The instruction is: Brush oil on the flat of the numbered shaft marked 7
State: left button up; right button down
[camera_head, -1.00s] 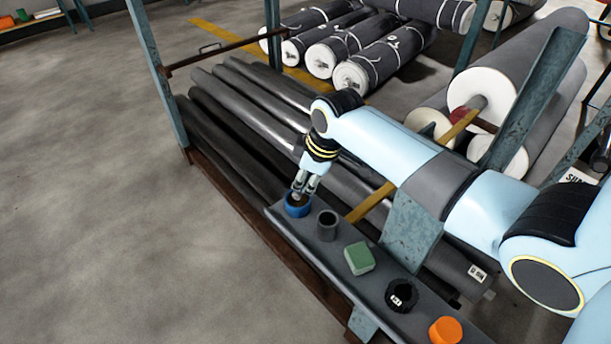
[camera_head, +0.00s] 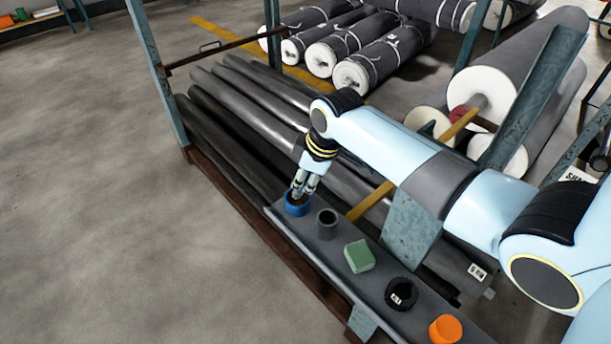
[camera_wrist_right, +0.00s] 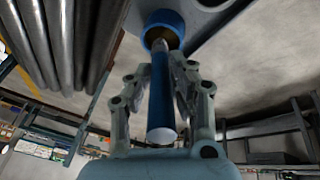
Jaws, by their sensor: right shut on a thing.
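My right gripper (camera_head: 305,184) is at the blue pot (camera_head: 296,207) at the far end of the narrow shelf. In the right wrist view the gripper (camera_wrist_right: 160,75) is shut on a blue-handled brush (camera_wrist_right: 161,105). The brush's far end reaches into the mouth of the blue pot (camera_wrist_right: 164,24), so its bristles are hidden. Several dark grey shafts (camera_head: 262,98) lie side by side on the rack behind the shelf. One shaft end carries a small white tag (camera_head: 477,271), too small to read for certain. No 7 is legible. My left gripper is not in view.
On the shelf (camera_head: 330,259) stand a grey cup (camera_head: 327,224), a green block (camera_head: 359,256), a black ring (camera_head: 401,294) and an orange cylinder (camera_head: 445,330). A rack post (camera_head: 162,90) rises at the left. Floor at left is clear.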

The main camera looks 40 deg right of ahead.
jog(key=shift+f, duration=0.35)
dwell(1.6)
notch_tip(320, 180, up, 3)
jog(key=p, duration=0.3)
notch_tip(320, 180, up, 2)
jog(key=shift+p, duration=0.95)
jog(key=shift+r, duration=1)
